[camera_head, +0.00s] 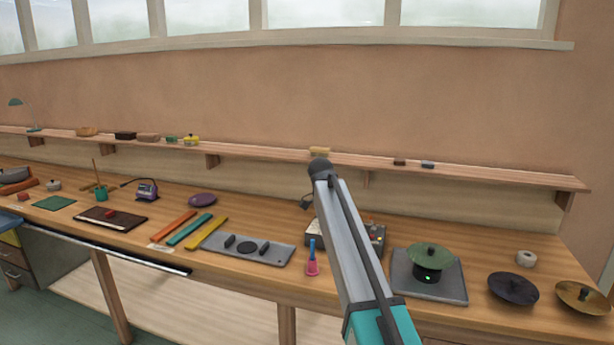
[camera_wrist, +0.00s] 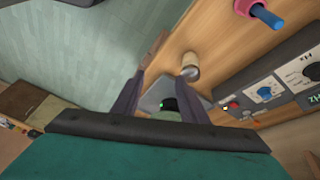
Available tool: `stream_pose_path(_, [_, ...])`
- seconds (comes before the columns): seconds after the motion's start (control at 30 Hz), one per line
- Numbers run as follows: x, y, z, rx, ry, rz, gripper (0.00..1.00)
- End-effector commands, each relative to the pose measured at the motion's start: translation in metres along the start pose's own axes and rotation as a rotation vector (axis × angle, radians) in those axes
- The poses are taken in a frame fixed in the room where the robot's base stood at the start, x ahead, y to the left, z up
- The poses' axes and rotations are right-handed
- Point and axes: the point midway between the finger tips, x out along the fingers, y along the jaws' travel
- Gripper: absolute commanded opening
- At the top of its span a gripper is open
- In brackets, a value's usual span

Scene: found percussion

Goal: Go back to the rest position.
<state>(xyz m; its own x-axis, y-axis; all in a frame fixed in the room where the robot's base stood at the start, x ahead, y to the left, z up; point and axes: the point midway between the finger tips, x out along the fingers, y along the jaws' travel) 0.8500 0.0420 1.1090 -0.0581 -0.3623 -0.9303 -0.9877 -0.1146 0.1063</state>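My gripper (camera_wrist: 160,102) shows in the wrist view. Its two dark fingers are spread apart, and I see nothing held between them. Beyond the fingers lies a grey plate (camera_wrist: 152,96) with a black round device and a small green light (camera_wrist: 162,105). In the head view my arm rises through the middle of the picture, and the gripper itself cannot be made out there. In that view a green domed disc (camera_head: 430,253) sits on the black device (camera_head: 432,275) on the grey plate (camera_head: 448,288).
A pink and blue handled thing (camera_head: 312,265) stands left of my arm. A control box (camera_head: 378,238) is partly hidden behind it. A narrow shelf (camera_head: 480,176) runs above the bench.

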Motion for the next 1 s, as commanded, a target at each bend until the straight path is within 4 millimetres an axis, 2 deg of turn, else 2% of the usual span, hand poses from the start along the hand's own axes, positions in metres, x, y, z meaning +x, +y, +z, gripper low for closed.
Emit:
stream_pose_path(0.03, [0.021, 0.004, 0.006, -0.028, -0.004, 0.009, 0.4])
stream_pose_path(0.27, [0.114, 0.019, 0.035, -0.194, -0.035, 0.04, 0.4])
stream_pose_path(0.47, [0.192, 0.039, 0.06, -0.34, -0.07, 0.064, 0.4])
stream_pose_path(0.77, [0.301, 0.082, 0.097, -0.551, -0.134, 0.091, 0.4])
stream_pose_path(1.0, [0.38, 0.126, 0.125, -0.71, -0.193, 0.105, 0.4])
